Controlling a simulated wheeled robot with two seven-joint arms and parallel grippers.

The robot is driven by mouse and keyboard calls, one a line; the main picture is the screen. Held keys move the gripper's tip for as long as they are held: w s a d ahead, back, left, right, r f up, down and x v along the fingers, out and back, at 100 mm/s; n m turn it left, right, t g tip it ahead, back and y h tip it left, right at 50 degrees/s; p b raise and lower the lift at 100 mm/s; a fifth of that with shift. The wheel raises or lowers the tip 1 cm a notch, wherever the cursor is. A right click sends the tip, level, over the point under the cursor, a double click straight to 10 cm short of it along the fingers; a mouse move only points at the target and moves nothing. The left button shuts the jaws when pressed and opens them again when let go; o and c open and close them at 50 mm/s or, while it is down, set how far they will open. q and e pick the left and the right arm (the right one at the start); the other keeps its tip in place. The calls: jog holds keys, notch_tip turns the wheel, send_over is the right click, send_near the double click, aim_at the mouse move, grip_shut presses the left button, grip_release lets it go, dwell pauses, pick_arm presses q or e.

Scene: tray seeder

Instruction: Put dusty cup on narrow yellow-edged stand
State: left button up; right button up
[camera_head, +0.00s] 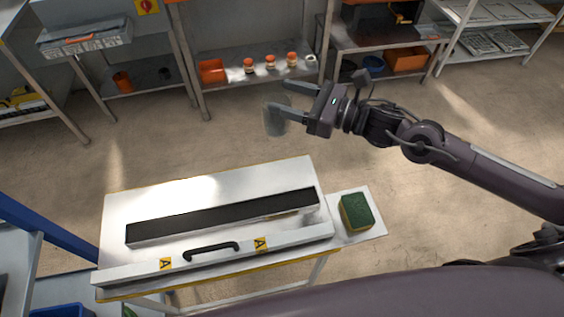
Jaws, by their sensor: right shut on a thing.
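The dusty cup (275,121) is a greyish, see-through cup. My right gripper (284,97) is shut on it and holds it in the air, beyond the far edge of the stand in this view. The narrow yellow-edged stand (140,203) is a white table at the lower left of the middle. It carries a long machine with a black strip (225,216) and a black handle (210,250). A strip of bare white top shows behind the machine. My left gripper is not in view.
A green and yellow sponge (356,212) lies on a small white side shelf (373,234) at the stand's right end. Shelving at the back holds an orange bin (212,71) and several small orange and white jars. Open floor lies between the stand and the shelving.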

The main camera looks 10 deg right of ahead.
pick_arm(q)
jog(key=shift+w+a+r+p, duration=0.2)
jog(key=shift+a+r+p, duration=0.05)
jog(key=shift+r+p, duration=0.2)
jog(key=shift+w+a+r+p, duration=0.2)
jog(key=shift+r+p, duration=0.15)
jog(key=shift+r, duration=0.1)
pick_arm(e)
notch_tip(320, 180, down, 19)
jog(key=shift+a, duration=0.2)
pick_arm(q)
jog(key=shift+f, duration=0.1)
pick_arm(e)
jog(key=shift+f, duration=0.15)
jog(key=o, duration=1.3)
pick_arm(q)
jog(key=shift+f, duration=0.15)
pick_arm(e)
jog(key=shift+o, duration=0.2)
